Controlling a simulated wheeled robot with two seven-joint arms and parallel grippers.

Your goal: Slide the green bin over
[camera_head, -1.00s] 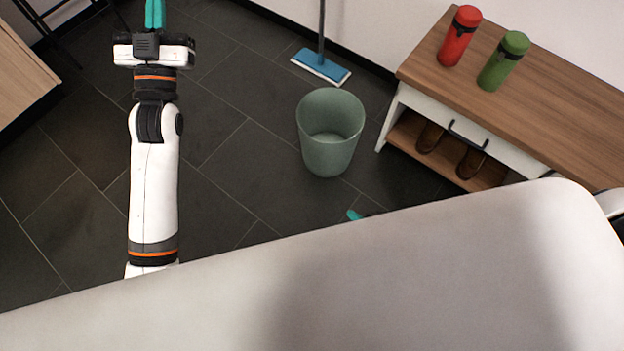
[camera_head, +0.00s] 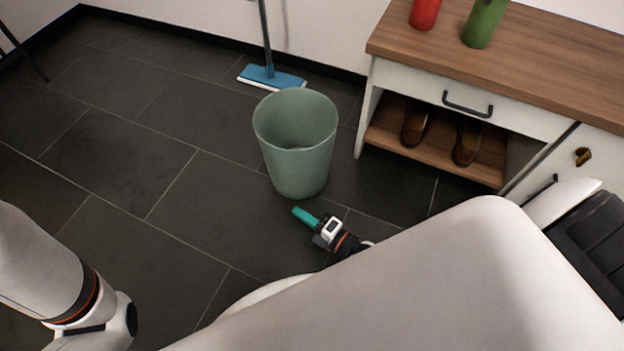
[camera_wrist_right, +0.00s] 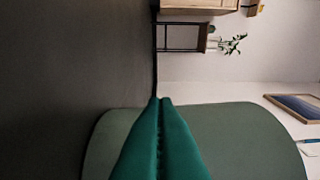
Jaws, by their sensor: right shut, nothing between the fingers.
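The green bin (camera_head: 297,165) stands upright on the dark tiled floor in the head view, open at the top and looking empty. My right gripper (camera_head: 304,216) is low, just in front of the bin on the near side, with its teal fingers shut and nothing between them. In the right wrist view the shut fingers (camera_wrist_right: 160,125) point at the green bin (camera_wrist_right: 235,135), which fills the lower part of the picture. I cannot tell whether the fingertips touch it. My left gripper is out of view; only part of that arm shows at the lower left.
A wooden-topped cabinet (camera_head: 540,60) with shoes (camera_head: 466,145) on its lower shelf stands right of the bin. A red bottle (camera_head: 425,12) and a green bottle (camera_head: 484,24) are on top. A blue mop (camera_head: 271,78) stands behind the bin. Floor left of the bin is clear.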

